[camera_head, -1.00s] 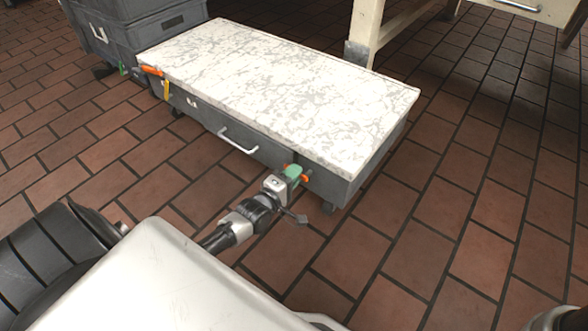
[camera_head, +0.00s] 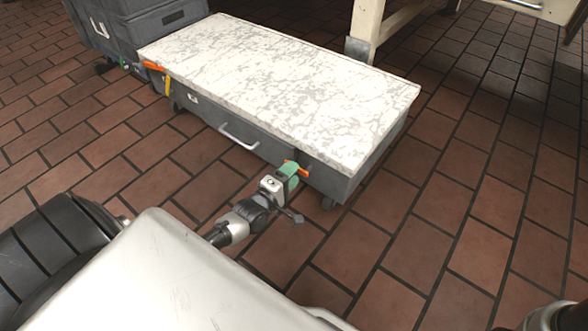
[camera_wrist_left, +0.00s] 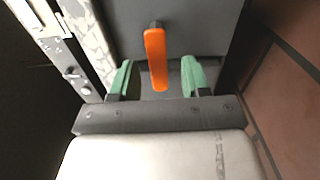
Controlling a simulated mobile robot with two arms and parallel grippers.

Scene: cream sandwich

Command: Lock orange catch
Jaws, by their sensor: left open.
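An orange catch (camera_wrist_left: 156,58) is on the dark grey front side of the low case, and in the left wrist view it stands between my two green fingertips. In the head view the catch (camera_head: 303,171) shows just beyond my left gripper (camera_head: 290,171), near the right end of the case front. My left gripper is open in the left wrist view (camera_wrist_left: 156,80), with a gap on both sides of the catch. A second orange catch (camera_head: 153,66) is at the far left end of the case. My right gripper is not in view.
The case has a white mottled top (camera_head: 280,80), a light handle (camera_head: 238,137) and small feet on a brick floor (camera_head: 450,240). A grey crate (camera_head: 140,30) stands behind its left end. A cream table leg (camera_head: 366,25) stands behind the case.

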